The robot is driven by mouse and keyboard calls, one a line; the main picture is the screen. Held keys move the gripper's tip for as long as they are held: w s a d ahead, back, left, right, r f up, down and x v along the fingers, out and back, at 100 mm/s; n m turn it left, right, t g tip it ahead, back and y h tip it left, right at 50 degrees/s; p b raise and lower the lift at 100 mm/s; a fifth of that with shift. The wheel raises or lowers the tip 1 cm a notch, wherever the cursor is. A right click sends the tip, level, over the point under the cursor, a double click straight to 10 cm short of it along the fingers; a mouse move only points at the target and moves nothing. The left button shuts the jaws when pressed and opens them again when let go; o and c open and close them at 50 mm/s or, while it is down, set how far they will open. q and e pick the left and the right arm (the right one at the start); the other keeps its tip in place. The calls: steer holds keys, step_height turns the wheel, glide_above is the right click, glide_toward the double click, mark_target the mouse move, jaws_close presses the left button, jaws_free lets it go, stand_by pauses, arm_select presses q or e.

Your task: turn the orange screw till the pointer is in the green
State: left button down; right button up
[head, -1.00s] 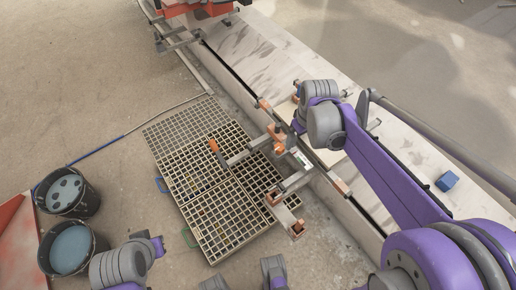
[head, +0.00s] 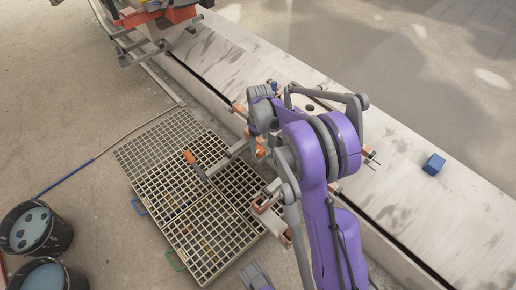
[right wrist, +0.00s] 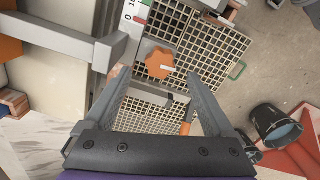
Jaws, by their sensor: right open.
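The orange screw (right wrist: 160,64) is a lobed knob with a pale bar on it, in the upper middle of the right wrist view. My right gripper (right wrist: 157,76) is open, its two grey fingers spread on either side of the screw; I cannot tell if they touch it. A white scale (right wrist: 131,14) with black numerals and a red patch is at the top edge of that view, partly cut off. The pointer's position on it is not readable. My left gripper is not in view.
Floor gratings (head: 185,185) lie beside a long pale ledge (head: 400,165). A blue block (head: 433,164) sits on the ledge. Two dark buckets (head: 38,230) stand at the lower left on the open floor.

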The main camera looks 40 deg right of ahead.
mark_target(259, 149)
step_height(259, 149, down, 4)
steer(key=shift+f+b, duration=0.1)
steer(key=shift+b, duration=0.2)
steer(key=c, duration=1.4)
steer(key=m, duration=0.4)
steer(key=shift+m+b, duration=0.4)
steer(key=shift+m, duration=1.9)
steer(key=shift+b, duration=0.3)
